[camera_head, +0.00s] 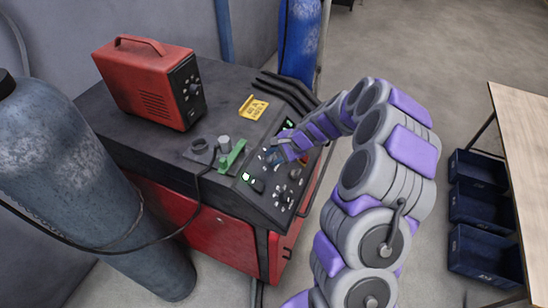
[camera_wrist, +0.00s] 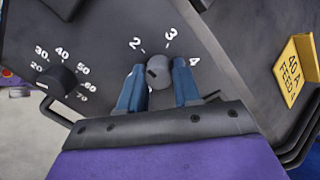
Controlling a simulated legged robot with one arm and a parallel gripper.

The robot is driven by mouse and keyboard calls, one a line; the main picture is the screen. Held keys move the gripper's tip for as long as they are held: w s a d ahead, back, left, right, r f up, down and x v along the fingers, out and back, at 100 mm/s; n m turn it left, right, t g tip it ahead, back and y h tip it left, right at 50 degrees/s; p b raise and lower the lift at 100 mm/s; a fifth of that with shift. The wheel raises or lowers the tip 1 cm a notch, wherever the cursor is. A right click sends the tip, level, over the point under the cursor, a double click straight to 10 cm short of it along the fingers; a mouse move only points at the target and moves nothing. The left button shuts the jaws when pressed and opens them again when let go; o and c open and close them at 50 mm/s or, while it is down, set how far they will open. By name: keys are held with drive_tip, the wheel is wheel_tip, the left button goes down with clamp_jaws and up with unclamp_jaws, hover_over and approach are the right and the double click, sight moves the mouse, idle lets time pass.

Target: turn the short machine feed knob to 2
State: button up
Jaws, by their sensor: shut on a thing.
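The feed knob (camera_wrist: 158,72) is a small round grey knob on the dark panel, with white numbers 2, 3 and 4 around its far side. My gripper (camera_wrist: 158,66) has one blue finger on each side of it and is shut on it. Where the knob's pointer sits is too small to tell for certain. In the head view my gripper (camera_head: 275,153) reaches down to the sloped control panel (camera_head: 250,196) of the machine, and the feed knob is hidden or too small to make out there.
A second black knob (camera_wrist: 58,80) with a 20 to 70 scale lies left of my fingers. A yellow sign (camera_head: 253,107) reading "40 A FEED" stands behind the panel. A red box (camera_head: 150,80) and green clamp (camera_head: 232,156) rest on the machine. A grey cylinder (camera_head: 80,160) stands left.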

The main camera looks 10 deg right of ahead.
drive_tip(key=shift+w+d+r, duration=0.15)
drive_tip(key=shift+w+r, duration=0.05)
drive_tip(key=o, duration=1.1)
drive_tip(key=shift+s+f, duration=0.1)
drive_tip(key=shift+f, duration=0.05)
drive_tip(key=shift+c, duration=0.2)
drive_tip(key=p+v, duration=0.1)
drive_tip(key=v, duration=1.6)
drive_tip(key=shift+d, duration=0.35)
drive_tip(key=shift+s+a, duration=0.1)
drive_tip(key=shift+s, duration=0.1)
